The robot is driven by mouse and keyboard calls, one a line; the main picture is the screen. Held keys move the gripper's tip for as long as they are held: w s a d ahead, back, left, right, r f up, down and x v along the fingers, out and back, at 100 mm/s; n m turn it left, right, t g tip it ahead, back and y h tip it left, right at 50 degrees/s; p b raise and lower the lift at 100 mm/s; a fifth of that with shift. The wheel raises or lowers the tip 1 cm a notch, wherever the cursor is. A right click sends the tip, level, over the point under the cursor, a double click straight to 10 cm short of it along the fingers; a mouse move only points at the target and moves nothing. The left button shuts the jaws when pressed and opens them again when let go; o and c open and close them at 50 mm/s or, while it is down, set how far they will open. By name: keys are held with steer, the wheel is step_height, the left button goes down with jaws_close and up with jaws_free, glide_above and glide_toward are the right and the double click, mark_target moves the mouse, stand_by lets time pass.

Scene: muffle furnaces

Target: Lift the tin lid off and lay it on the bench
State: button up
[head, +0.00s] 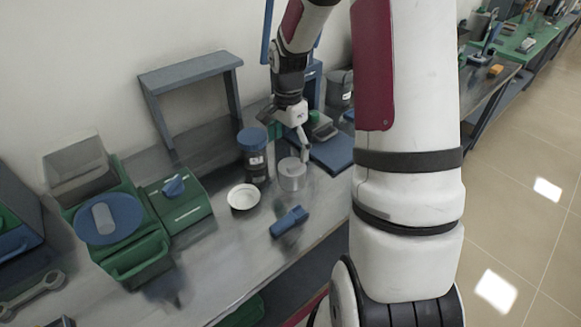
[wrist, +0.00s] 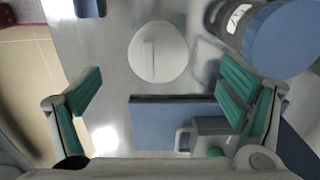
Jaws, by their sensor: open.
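The tin (head: 291,180) is a short grey cylinder on the bench, right of the blue-capped jar. Its pale round lid (wrist: 158,50) shows from above in the wrist view, with a raised bar across its middle. The lid appears to sit on the tin. My gripper (head: 290,143) is above the tin in the head view. In the wrist view my gripper (wrist: 160,95) is open, its green-padded fingers wide apart, nothing between them. The lid lies beyond the fingertips, near the picture's top. The metal bench (head: 225,232) is beneath.
The blue-capped jar (head: 252,155) stands close left of the tin. A white dish (head: 243,197) and a blue object (head: 289,221) lie in front. A blue slab (head: 332,152) is to the right. Bare bench shows between the dish and the green box (head: 180,203).

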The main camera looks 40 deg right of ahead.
mark_target(291, 164)
steer(key=shift+s+d+f, duration=0.1)
steer(key=shift+d+f, duration=0.05)
steer(key=shift+f, duration=1.55)
steer(key=shift+d+f, duration=0.1)
steer(key=shift+f, duration=1.6)
steer(key=shift+c, duration=0.2)
steer(key=c, duration=1.1)
